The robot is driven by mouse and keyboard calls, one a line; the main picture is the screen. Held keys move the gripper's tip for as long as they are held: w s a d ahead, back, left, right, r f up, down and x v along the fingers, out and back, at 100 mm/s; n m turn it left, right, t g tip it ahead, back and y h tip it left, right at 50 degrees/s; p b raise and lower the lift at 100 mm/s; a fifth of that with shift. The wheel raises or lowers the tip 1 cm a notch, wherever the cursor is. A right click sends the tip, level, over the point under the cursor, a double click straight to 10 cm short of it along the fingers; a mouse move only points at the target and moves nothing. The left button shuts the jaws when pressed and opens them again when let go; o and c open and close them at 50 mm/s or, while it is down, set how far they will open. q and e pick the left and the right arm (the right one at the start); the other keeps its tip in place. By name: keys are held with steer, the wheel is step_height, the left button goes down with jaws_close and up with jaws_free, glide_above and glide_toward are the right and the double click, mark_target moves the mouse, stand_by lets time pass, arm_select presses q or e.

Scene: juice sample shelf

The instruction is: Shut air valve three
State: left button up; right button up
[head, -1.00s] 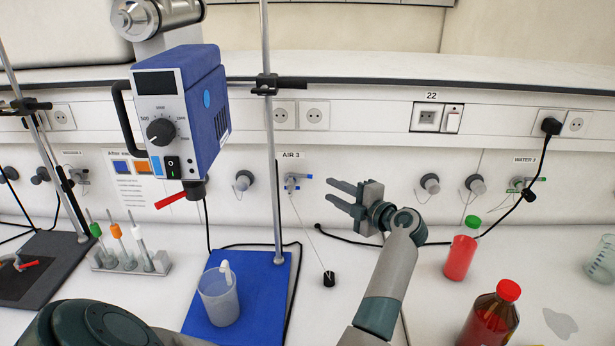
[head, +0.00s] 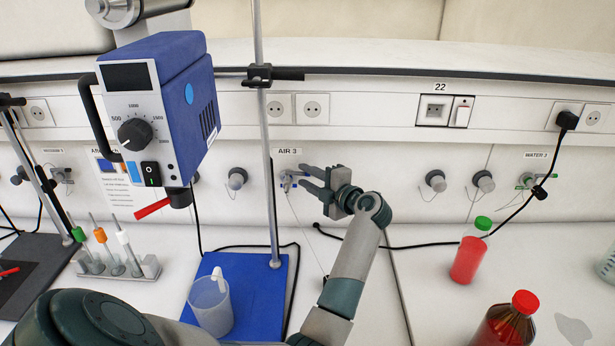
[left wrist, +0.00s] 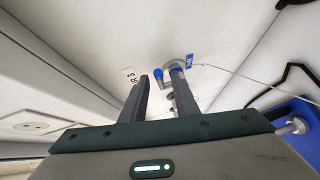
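The air valve three (head: 287,179) is a small metal tap with blue parts on the back panel, under the label "AIR 3" (head: 287,151). My left gripper (head: 303,180) is just to its right, level with it, fingers pointing left at it. In the left wrist view the gripper (left wrist: 160,82) is open, with a gap between its fingers. There the valve (left wrist: 174,65) shows at the fingertips, its blue end in line with the gap and its body partly hidden by the right finger. I cannot tell whether a finger touches it. My right gripper is not in view.
A blue stirrer motor (head: 160,105) hangs from a metal stand (head: 265,130) to the left. A beaker (head: 211,303) stands on the blue base (head: 252,285). Red bottles (head: 468,260) stand at right. A thin cord hangs from the valve. Grey taps (head: 435,180) line the panel.

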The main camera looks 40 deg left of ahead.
arm_select(q)
jaws_close()
stand_by(0.5)
stand_by(0.8)
